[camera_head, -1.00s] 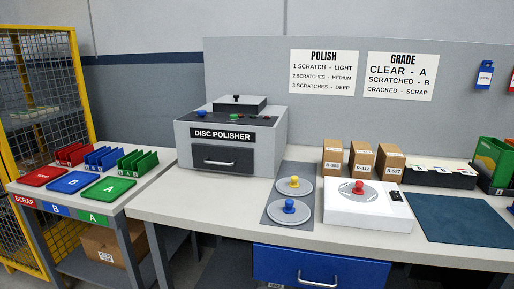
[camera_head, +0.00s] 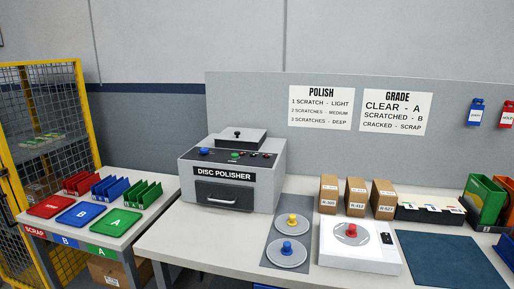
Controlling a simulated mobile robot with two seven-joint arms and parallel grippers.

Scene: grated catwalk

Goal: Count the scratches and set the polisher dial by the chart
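The grey disc polisher (camera_head: 225,177) stands on the bench with its front drawer (camera_head: 224,195) shut. Its dark top panel (camera_head: 236,156) carries a blue knob, a green button and other small controls. Their settings are too small to read. The polish chart (camera_head: 321,108) on the back panel reads 1 scratch light, 2 scratches medium, 3 scratches deep. A white unit (camera_head: 361,259) with a red knob (camera_head: 352,230) on a round plate stands on the bench. No disc with scratches can be made out. Neither gripper is in view.
The grade chart (camera_head: 395,112) hangs beside the polish chart. Small cardboard boxes (camera_head: 356,196), a dark blue mat (camera_head: 451,262) and a grey mat with yellow- and blue-knobbed discs (camera_head: 287,254) are on the bench. A side table holds red, blue (camera_head: 81,213) and green trays. A yellow cage (camera_head: 92,120) stands left.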

